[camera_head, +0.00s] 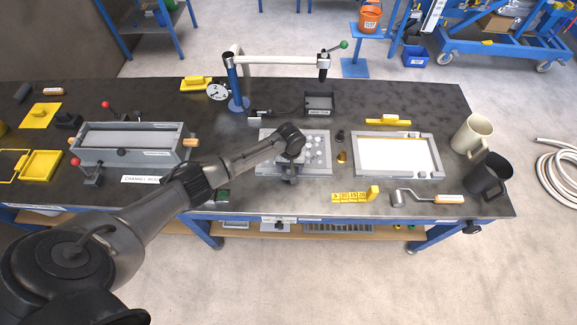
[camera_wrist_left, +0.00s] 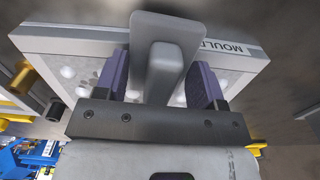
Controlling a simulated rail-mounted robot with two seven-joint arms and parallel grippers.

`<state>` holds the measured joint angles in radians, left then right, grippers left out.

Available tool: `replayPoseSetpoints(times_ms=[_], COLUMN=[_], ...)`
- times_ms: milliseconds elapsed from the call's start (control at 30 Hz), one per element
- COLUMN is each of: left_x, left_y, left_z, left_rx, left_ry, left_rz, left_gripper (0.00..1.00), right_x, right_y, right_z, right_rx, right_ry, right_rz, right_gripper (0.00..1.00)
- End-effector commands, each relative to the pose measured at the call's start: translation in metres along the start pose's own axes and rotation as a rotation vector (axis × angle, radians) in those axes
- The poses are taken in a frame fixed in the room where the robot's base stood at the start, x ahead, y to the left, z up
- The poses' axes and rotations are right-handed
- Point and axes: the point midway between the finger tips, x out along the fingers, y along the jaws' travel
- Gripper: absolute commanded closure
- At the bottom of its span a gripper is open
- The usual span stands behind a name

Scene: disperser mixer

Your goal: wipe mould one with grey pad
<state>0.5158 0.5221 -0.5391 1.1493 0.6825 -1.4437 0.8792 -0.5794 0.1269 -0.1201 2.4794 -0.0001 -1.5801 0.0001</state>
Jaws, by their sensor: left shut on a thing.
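The mould (camera_head: 316,165) is a pale grey block with round white hollows in the middle of the bench. It fills the upper part of the left wrist view (camera_wrist_left: 75,42), where its edge label reads "MOUL" and the rest is cut off. My left gripper (camera_head: 290,172) is over the mould's left half. In the left wrist view, its purple-padded fingers (camera_wrist_left: 158,88) are shut on the upright handle of the grey pad (camera_wrist_left: 165,58). The pad's underside is hidden, so I cannot tell whether it touches the mould. My right gripper is not in view.
A framed white screen (camera_head: 398,155) lies right of the mould, with a small brass weight (camera_head: 342,157) between. A yellow block (camera_head: 355,195) and a roller (camera_head: 430,198) lie in front. A channel box (camera_head: 130,142) stands left, a blue post (camera_head: 236,82) behind.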

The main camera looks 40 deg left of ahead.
Motion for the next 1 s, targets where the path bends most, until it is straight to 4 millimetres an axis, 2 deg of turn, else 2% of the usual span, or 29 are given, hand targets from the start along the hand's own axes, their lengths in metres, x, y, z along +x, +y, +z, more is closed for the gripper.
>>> replayPoseSetpoints(times_ms=[67, 467, 533, 900, 1000], left_x=[0.007, 0.007, -0.005, 0.0, -0.004], left_y=[0.006, 0.024, 0.019, -0.004, -0.003], left_z=[0.0, -0.003, -0.002, 0.002, 0.002], left_rx=[-0.003, -0.01, -0.009, 0.008, 0.008], left_ry=[-0.001, 0.001, -0.001, -0.003, -0.003], left_rz=[0.0, 0.0, -0.002, -0.004, -0.001], left_gripper=[0.59, 0.59, 0.59, 0.59, 0.59], right_x=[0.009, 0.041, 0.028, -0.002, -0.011], right_y=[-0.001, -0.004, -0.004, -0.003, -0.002], right_z=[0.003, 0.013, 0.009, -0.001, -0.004], right_rx=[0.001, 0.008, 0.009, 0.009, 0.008], right_ry=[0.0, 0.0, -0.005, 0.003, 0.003], right_rz=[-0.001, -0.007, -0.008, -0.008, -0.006], right_gripper=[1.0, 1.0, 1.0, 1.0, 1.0])
